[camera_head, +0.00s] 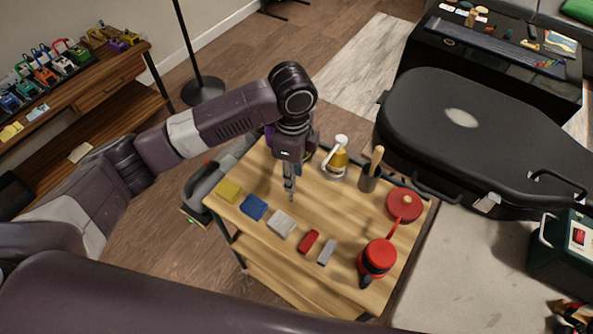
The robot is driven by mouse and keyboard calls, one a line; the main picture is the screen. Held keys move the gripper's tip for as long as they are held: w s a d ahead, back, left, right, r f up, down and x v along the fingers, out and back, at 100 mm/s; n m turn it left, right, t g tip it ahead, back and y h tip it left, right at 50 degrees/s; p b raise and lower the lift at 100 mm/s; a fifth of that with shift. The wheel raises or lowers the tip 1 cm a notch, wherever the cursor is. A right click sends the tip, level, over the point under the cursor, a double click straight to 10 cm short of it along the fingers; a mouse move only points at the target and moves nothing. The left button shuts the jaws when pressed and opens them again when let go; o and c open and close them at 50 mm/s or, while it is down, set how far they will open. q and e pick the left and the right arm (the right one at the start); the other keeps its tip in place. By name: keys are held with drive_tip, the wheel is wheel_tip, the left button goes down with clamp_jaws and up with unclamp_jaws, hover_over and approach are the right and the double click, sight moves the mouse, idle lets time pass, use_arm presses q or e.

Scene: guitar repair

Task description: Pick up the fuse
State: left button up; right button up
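My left gripper (291,194) points down over the middle of the small wooden table (310,208). Its fingertips are just above or at the tabletop, behind the white-grey block. The fingers look narrow and close together from this angle, and I cannot tell if they are shut or hold anything. I cannot make out a fuse; it may be too small to see or hidden by the gripper. My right gripper is not in view.
Behind stand a bottle (338,160), brush cup (369,180) and red containers (379,258). A guitar case (480,125) lies right.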

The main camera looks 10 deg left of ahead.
sight(291, 194)
use_arm(q)
drive_tip(key=f, duration=0.4)
drive_tip(key=s+f+p, duration=0.1)
drive_tip(key=f, duration=0.2)
drive_tip(key=shift+a+f, duration=0.1)
drive_tip(key=shift+a, duration=0.25)
clamp_jaws()
